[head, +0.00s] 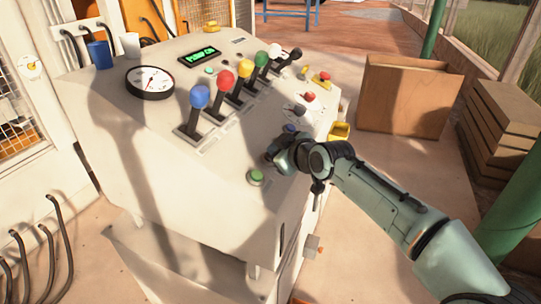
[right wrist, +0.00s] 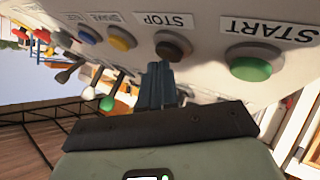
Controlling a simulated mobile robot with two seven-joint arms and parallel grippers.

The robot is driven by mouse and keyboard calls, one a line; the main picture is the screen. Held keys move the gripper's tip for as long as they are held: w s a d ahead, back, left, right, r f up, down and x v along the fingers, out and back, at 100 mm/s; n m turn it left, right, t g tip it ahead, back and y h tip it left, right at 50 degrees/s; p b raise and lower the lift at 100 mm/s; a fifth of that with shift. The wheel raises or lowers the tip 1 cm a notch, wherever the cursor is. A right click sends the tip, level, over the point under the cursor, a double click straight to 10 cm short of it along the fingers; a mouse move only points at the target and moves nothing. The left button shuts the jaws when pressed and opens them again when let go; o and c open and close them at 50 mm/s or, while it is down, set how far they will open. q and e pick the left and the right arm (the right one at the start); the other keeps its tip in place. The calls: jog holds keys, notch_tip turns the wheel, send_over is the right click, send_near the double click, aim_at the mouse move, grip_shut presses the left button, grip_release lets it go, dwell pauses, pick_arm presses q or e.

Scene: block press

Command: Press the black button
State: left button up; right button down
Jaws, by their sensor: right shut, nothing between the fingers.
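The black button (right wrist: 173,46) is on the panel under a STOP label in the right wrist view. In the head view it seems hidden by my right gripper (head: 272,155). My right gripper also shows in the right wrist view (right wrist: 159,68), its fingers shut together and empty. Its fingertips point at the black button and overlap its edge in the picture. I cannot tell whether they touch it. My left gripper is not in view.
A green START button (right wrist: 250,68) is beside the black one; yellow (right wrist: 122,39) and blue (right wrist: 89,34) buttons are on its other side. Several colored levers, including a blue-knobbed one (head: 199,97), stand on the panel. A gauge (head: 150,82) and blue cup (head: 100,54) are farther left.

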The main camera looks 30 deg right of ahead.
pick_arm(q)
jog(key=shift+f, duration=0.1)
pick_arm(e)
jog(key=shift+f, duration=0.2)
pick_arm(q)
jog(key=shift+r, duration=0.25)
pick_arm(e)
jog(key=shift+s+d+r, duration=0.1)
jog(key=shift+r, duration=0.35)
jog(key=shift+s+d+r, duration=0.1)
jog(key=shift+r, duration=0.35)
pick_arm(q)
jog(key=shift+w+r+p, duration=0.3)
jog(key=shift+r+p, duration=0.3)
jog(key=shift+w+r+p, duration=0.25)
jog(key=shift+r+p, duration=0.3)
jog(key=shift+p, duration=0.05)
pick_arm(e)
notch_tip(320, 180, up, 6)
jog(key=s+d, duration=0.1)
jog(key=s, duration=0.1)
jog(key=shift+d+f, duration=0.25)
jog(key=shift+d, duration=0.05)
